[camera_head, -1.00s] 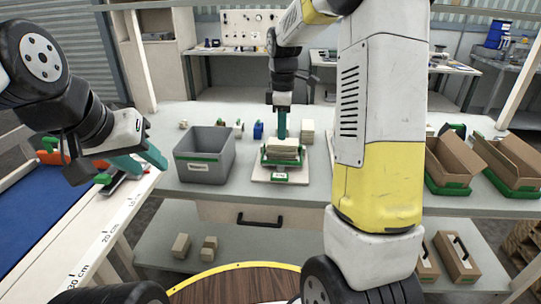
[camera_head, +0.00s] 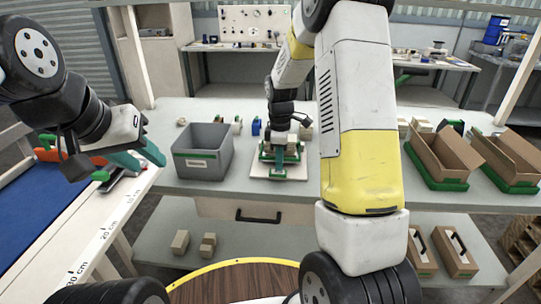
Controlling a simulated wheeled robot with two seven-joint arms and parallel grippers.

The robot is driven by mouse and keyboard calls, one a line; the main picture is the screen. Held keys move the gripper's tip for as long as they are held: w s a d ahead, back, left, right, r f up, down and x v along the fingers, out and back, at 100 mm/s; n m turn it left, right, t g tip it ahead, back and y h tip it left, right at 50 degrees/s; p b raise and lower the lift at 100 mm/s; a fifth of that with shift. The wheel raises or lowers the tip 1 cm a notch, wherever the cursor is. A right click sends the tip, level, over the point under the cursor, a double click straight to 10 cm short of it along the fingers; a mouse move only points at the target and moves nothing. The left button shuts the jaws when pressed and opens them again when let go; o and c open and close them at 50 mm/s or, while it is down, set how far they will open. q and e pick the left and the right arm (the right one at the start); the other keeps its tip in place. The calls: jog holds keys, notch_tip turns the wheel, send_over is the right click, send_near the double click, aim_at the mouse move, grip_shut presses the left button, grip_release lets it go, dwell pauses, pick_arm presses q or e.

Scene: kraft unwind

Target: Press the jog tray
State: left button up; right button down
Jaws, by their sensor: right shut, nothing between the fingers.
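The jog tray (camera_head: 262,156) is a small green-edged tray on a pale base board (camera_head: 259,174) on the bench. Part of a pale stack (camera_head: 291,149) shows in it. My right gripper (camera_head: 280,160) points straight down at the tray, its teal fingers shut with nothing between them. The fingers hide part of the stack and the tray's middle; I cannot tell whether they touch it. My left gripper (camera_head: 139,158) is open and empty, its teal fingers apart above the corner of the left table.
A grey bin (camera_head: 203,160) stands left of the tray. Cardboard boxes in green trays (camera_head: 440,160) stand on the right of the bench. Pale blocks (camera_head: 305,130) lie behind the tray. My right arm hides the bench between tray and boxes.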

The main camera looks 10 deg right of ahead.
aim_at(279, 174)
jog(key=shift+f, duration=0.6)
jog(key=f, duration=0.2)
jog(key=shift+s+f, duration=0.25)
jog(key=shift+f, duration=0.05)
jog(key=shift+s+f, duration=0.2)
jog(key=shift+f, duration=0.05)
jog(key=shift+a, duration=0.1)
jog(key=shift+r, duration=0.5)
notch_tip(279, 174, up, 14)
jog(key=shift+s+a, duration=0.15)
jog(key=shift+s, duration=0.2)
